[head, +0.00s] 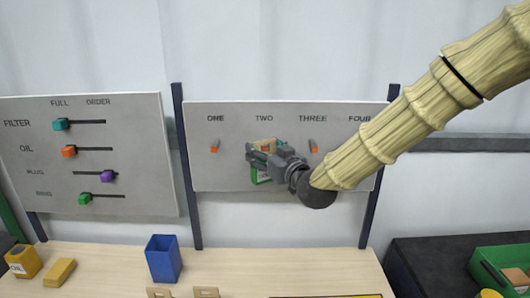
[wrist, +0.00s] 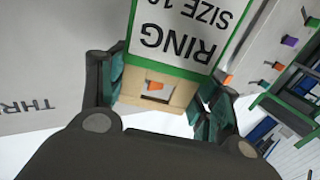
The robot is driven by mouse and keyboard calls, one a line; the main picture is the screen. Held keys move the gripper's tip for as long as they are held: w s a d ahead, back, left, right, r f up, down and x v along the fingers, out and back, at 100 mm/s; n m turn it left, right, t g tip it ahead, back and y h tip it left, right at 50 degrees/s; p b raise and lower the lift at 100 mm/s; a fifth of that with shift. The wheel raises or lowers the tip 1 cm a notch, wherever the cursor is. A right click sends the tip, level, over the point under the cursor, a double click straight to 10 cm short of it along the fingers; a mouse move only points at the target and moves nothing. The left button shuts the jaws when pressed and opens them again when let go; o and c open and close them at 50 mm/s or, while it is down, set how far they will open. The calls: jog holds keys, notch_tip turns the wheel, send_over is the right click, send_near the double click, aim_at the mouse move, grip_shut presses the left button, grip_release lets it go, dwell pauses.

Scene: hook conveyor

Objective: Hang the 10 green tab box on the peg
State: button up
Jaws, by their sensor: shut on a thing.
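The green-edged box (wrist: 185,35) has a white label reading RING SIZE 10 and a tan hang tab with a hole; it also shows in the head view (head: 260,177). My gripper (head: 258,158) is shut on it, with a finger on each side of the tab in the wrist view (wrist: 158,85). The box is in front of the pegboard (head: 225,175), below the word TWO. An orange peg tip (wrist: 154,86) shows in the tab's hole. I cannot tell whether the peg passes through or stands behind it. Orange-tipped pegs show under ONE (head: 214,149) and THREE (head: 314,149).
A board of coloured sliders (head: 135,150) stands at the left. On the wooden table (head: 225,265) are a blue bin (head: 162,259), yellow boxes (head: 59,272) and tan tabs at the front edge. A green tray (head: 483,262) is at the right. My arm covers part of the pegboard's right side.

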jog(key=shift+w+p, duration=0.3)
jog(key=shift+w, duration=1.05)
jog(key=shift+w+f+b, duration=0.1)
jog(key=shift+w+b, duration=0.1)
jog(key=shift+b, duration=0.2)
jog(key=shift+w+d+f+b, duration=0.1)
jog(key=shift+w+d+b, duration=0.05)
jog(key=shift+b, duration=0.2)
jog(key=c, duration=0.3)
